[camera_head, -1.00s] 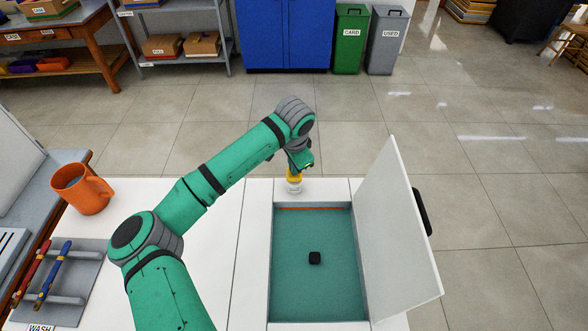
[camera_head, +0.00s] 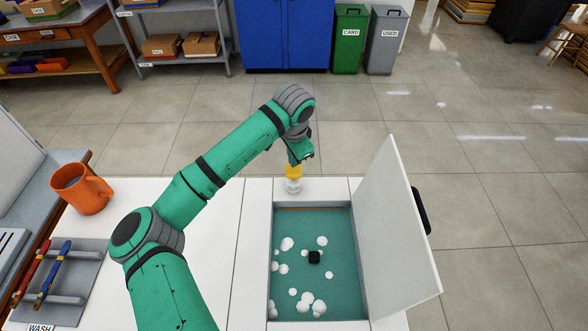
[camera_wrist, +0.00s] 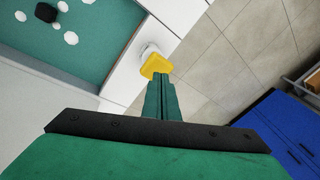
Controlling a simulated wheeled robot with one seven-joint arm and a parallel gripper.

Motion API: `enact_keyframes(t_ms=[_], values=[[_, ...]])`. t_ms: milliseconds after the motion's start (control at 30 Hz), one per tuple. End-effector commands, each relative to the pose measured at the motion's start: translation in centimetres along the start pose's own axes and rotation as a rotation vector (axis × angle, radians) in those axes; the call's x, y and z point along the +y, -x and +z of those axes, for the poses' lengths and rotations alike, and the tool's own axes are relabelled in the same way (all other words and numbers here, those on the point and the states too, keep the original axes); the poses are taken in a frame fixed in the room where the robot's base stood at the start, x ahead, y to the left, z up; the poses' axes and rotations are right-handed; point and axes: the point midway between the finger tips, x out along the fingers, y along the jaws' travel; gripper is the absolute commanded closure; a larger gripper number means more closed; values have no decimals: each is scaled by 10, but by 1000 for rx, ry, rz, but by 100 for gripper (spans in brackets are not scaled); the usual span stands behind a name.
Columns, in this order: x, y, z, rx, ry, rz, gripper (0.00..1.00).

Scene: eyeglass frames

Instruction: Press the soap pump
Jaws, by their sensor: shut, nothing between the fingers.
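The soap pump has a yellow head on a whitish, see-through body (camera_head: 294,185) and stands on the white counter just behind the basin. In the wrist view its yellow head (camera_wrist: 156,65) lies right at my fingertips. My gripper (camera_head: 301,157) is shut and empty, pointing down over the pump head. Whether the fingertips touch the head I cannot tell for sure. The teal-floored basin (camera_head: 345,225) holds several white foam blobs (camera_head: 305,300) and a small black block (camera_head: 314,257).
A white lid (camera_head: 395,240) with a dark handle stands open along the basin's right side. An orange mug (camera_head: 82,190) and a grey rack (camera_head: 75,285) with red and blue tools are at the left. The counter left of the basin is partly bare.

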Motion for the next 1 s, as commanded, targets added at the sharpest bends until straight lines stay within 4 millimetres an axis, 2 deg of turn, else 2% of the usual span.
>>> enact_keyframes(t_ms=[500, 1000], values=[[-6, 28, -4, 0, -1, 0, 100], [-4, 30, -8, 2, -7, 1, 100]])
